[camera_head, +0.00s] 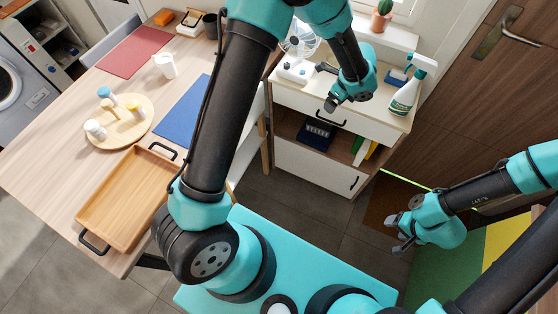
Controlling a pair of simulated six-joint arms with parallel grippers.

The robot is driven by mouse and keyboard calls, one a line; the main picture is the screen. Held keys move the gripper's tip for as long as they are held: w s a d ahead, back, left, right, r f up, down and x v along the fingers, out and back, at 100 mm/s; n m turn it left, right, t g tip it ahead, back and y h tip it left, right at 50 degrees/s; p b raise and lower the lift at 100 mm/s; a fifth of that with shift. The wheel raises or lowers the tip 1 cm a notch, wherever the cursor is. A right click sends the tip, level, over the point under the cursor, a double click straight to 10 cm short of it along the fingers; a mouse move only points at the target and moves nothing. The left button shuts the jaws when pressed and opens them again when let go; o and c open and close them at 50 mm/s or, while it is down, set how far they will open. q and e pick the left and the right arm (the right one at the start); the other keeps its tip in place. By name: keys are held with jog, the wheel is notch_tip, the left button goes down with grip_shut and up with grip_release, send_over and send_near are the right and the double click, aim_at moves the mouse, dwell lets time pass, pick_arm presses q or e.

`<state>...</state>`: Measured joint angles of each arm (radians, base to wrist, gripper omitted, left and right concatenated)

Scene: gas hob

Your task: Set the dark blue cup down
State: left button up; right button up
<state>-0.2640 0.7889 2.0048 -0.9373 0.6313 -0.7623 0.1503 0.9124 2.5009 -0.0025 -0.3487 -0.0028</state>
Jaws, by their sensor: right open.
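I cannot make out a clearly dark blue cup. A dark, greyish cup-like vessel (211,26) stands at the far edge of the wooden table, partly behind my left arm. My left gripper (332,104) points down by the front of the white cabinet's top drawer, near its handle; its jaw gap is too small to judge, and I see no cup in it. My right gripper (396,233) is open and empty at the right, above the floor and a dark brown mat.
The wooden table (70,160) holds a wooden tray (120,205), a round board (112,133) with several small items, a white mug (165,66), a blue mat (181,112) and a red mat (134,51).

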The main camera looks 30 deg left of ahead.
pick_arm(q)
jog(key=s+a+f+n+h, duration=0.2)
jog(key=s+a+f+n, duration=0.3)
jog(key=s+f+n, duration=0.3)
jog(key=s+a+f+n+h, duration=0.3)
jog(key=s+a+f+n, duration=0.2)
jog(key=s+n, duration=1)
notch_tip(320, 180, down, 3)
jog(key=shift+s+f, duration=0.2)
jog(key=shift+s, duration=0.75)
jog(key=shift+o, duration=0.4)
jog(key=shift+w+d, duration=0.1)
